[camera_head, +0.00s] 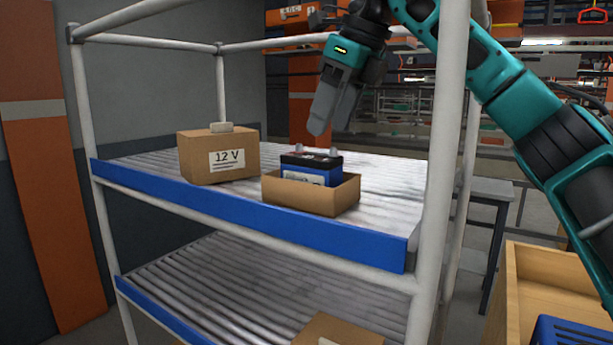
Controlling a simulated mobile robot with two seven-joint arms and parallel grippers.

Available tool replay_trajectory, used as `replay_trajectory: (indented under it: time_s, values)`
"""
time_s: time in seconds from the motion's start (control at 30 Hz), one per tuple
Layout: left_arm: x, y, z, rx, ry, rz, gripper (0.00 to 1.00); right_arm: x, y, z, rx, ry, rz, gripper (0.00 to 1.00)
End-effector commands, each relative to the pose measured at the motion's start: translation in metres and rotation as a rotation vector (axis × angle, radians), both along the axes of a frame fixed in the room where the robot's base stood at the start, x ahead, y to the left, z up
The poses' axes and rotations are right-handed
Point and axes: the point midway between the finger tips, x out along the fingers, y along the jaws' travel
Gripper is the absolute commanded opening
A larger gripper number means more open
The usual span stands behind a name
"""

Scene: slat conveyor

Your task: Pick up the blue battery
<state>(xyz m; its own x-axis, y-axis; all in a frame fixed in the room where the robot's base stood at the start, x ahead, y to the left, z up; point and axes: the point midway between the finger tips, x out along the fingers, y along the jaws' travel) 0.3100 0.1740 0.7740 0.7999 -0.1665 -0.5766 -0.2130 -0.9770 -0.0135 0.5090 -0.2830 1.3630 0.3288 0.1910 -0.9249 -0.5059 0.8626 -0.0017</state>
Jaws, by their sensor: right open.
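The blue battery (309,174) has a black top with two grey terminal posts. It sits upright in an open cardboard box (330,196) on the upper shelf, with its lower part hidden by the box wall. My right gripper (325,126), on the teal arm from the upper right, points down just above the battery. It is open and seems empty; from this side its fingers largely overlap, and I cannot tell whether they touch the posts. My left gripper is not in view.
A cardboard box marked 12 V (219,157) stands left of the battery. The slatted upper shelf (388,203) has a blue front edge and white posts (447,150). Another box (335,331) is on the lower shelf. A wooden crate (512,300) stands at lower right.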

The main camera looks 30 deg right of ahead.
Motion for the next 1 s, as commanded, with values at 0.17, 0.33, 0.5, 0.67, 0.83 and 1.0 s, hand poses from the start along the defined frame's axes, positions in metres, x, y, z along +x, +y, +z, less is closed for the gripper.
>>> replay_trajectory:
  time_s: [0.17, 0.33, 0.5, 0.67, 0.83, 1.0]
  values:
    - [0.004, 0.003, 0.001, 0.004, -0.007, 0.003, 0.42, 0.010, 0.006, -0.029, 0.000, 0.002, -0.001, 0.66]
    - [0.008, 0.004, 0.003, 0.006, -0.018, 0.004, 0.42, 0.014, 0.009, -0.040, 0.001, 0.000, 0.000, 0.66]
    - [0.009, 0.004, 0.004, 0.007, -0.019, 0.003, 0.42, 0.019, 0.014, -0.061, 0.001, 0.000, 0.000, 0.66]
    - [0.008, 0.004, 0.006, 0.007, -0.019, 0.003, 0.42, 0.026, 0.019, -0.081, 0.002, 0.000, 0.001, 0.66]
    - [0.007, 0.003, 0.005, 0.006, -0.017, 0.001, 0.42, 0.028, 0.020, -0.088, 0.003, -0.001, 0.000, 0.66]
    - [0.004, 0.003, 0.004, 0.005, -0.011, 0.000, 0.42, 0.028, 0.020, -0.087, 0.002, -0.002, 0.000, 0.65]
